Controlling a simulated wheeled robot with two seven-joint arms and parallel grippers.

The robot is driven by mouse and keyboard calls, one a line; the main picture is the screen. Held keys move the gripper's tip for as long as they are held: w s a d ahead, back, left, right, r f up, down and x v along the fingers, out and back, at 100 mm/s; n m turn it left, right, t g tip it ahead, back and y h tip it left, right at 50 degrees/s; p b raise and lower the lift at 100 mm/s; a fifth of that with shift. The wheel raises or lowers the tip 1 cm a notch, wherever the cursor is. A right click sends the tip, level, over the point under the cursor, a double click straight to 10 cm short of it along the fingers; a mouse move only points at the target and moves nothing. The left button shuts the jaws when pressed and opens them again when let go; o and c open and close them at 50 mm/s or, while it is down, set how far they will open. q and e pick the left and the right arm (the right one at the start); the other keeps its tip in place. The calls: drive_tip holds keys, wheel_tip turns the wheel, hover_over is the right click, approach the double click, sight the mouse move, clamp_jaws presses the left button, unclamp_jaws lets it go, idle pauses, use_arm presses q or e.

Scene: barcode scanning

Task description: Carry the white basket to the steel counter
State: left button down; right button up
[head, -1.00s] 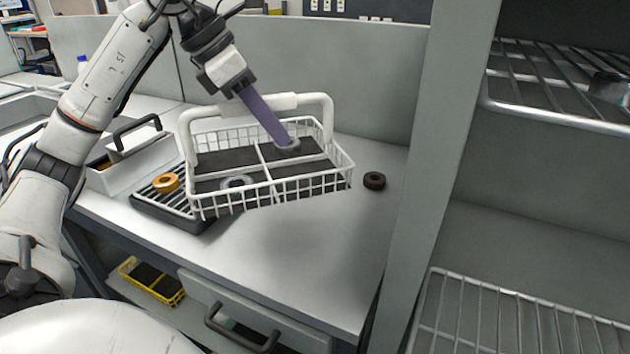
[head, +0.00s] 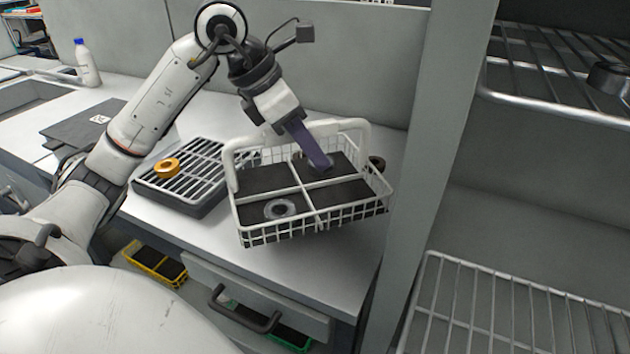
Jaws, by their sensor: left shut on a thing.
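The white basket (head: 243,233) is a wire basket with a raised handle and dark-lined compartments. It hangs slightly tilted above the front right of a light grey worktop (head: 265,272). A grey ring (head: 268,211) lies in the front left compartment. Another ring by the fingertips is mostly hidden. I cannot tell whether this worktop is the steel counter. My right gripper is not in view.
A dark ring (head: 377,162) shows behind the basket's right end. A grey upright (head: 440,150) and wire shelves (head: 500,290) stand close on the right. A bottle (head: 87,64) stands far left.

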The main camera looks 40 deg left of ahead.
sight(323, 187)
use_arm(q)
wheel_tip(323, 187, down, 5)
drive_tip(key=shift+r+b, duration=0.2)
drive_tip(key=shift+b, duration=0.15)
drive_tip(key=shift+w+d+f, duration=0.1)
drive_tip(key=shift+d+f, duration=0.05)
drive_tip(key=shift+f, duration=0.4)
drive_tip(key=shift+f, duration=0.1)
drive_tip(key=c, duration=1.7)
unclamp_jaws()
drive_tip(key=v, duration=1.2)
drive_tip(key=shift+d, duration=0.1)
